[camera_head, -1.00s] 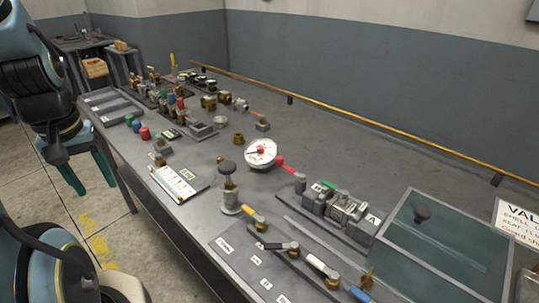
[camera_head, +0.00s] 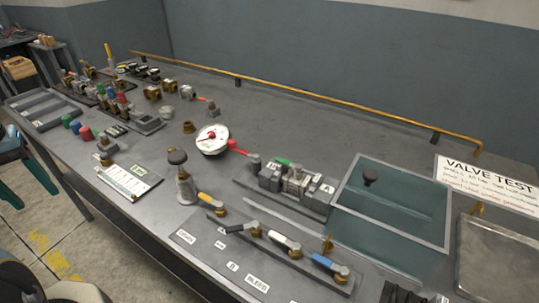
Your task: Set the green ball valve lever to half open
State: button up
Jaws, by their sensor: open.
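A short green lever (camera_head: 283,162) shows at the back left end of a grey metal valve assembly (camera_head: 297,183), right of the middle of the bench. The assembly has a white label marked A at its right end. The lever's exact angle is too small to tell. My gripper is not in view.
A red lever (camera_head: 237,150) and a round white gauge (camera_head: 212,139) stand left of the assembly. A glass-topped box (camera_head: 447,220) stands close on its right. In front, a labelled plate (camera_head: 190,238) carries yellow, black, white and blue levers. The bench behind is clear.

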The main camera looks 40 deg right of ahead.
aim_at(298, 167)
jog(key=i+j+z, duration=0.1)
jog(key=z, duration=0.25)
jog(key=i+j+z, duration=0.1)
jog(key=z, duration=0.25)
jog(key=i+j+z, duration=0.1)
jog(key=z, duration=0.3)
